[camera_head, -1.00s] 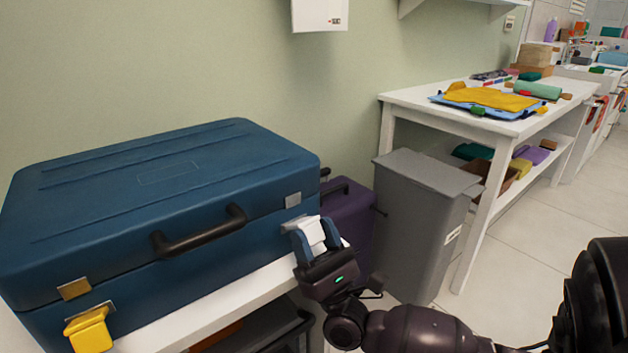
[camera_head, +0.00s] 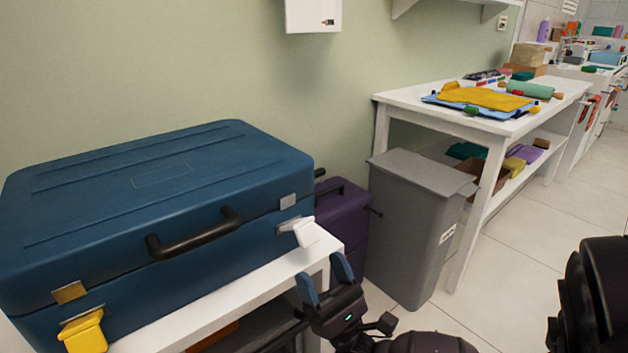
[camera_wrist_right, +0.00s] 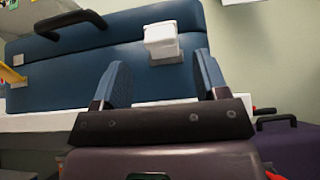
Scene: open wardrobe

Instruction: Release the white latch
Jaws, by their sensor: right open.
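A blue suitcase (camera_head: 160,190) lies on a white bench (camera_head: 225,306). Its white latch (camera_head: 304,232) is at the right end of the front side and sticks outward from the case. The white latch (camera_wrist_right: 162,41) also shows in the right wrist view, beyond and above the fingers. My right gripper (camera_head: 325,278) is open and empty, below and in front of the latch, apart from it. Its two blue fingers (camera_wrist_right: 160,82) stand wide apart in the wrist view. A yellow latch (camera_head: 84,333) hangs outward at the case's left front. My left gripper is not in view.
A black handle (camera_head: 195,238) sits on the suitcase front between the latches. A purple case (camera_head: 342,222) and a grey bin (camera_head: 415,225) stand right of the bench. A white table (camera_head: 400,98) with folded cloths stands farther back. Tiled floor at right is clear.

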